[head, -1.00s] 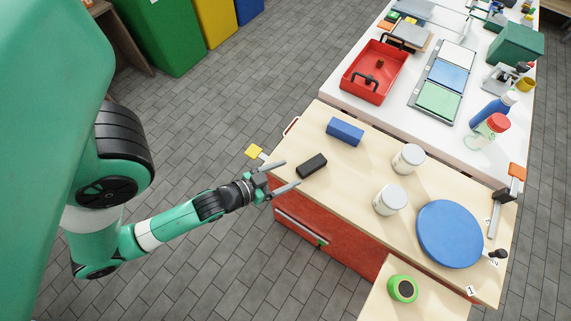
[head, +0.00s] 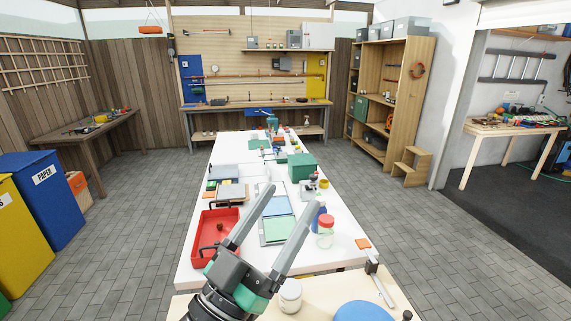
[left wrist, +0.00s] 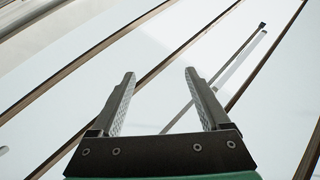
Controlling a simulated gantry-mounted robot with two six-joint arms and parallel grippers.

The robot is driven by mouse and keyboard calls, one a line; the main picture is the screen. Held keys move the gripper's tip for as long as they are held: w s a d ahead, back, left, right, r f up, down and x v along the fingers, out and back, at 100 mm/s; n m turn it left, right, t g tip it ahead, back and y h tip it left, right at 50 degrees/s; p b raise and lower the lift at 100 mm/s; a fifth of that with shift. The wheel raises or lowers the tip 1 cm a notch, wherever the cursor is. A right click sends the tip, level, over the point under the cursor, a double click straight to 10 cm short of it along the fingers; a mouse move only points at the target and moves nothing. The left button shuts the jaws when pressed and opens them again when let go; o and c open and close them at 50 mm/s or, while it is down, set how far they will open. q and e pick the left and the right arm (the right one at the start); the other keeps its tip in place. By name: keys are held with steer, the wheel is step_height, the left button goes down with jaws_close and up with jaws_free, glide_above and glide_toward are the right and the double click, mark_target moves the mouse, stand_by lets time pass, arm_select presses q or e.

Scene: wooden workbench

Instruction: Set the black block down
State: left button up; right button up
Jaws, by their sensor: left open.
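The black block is not visible in either view now; the near part of the wooden bench (head: 182,307) is mostly below the head view's edge. My left gripper (head: 280,195) is raised and points up and away, with its two grey fingers apart. In the left wrist view the same gripper (left wrist: 160,73) is open, with nothing between its fingers. Behind it are pale panels with dark beams. My right gripper is not in view.
A white jar (head: 289,296) and a blue disc (head: 362,311) are on the bench. Beyond is the white table with a red tray (head: 200,262), a red-lidded jar (head: 326,232) and a green box (head: 301,167). A clamp (head: 373,265) stands at the right.

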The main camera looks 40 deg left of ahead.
arm_select(q)
steer(key=s+d+r+m+t+h, duration=0.1)
steer(key=s+d+r+h, duration=0.1)
steer(key=r, duration=0.5)
steer(key=s+d+r+m+t+h, duration=0.1)
steer(key=s+d+r+t+h, duration=0.1)
steer(key=r, duration=0.5)
steer(key=shift+s+d, duration=0.6)
steer(key=shift+d, duration=0.1)
steer(key=shift+o, duration=0.5)
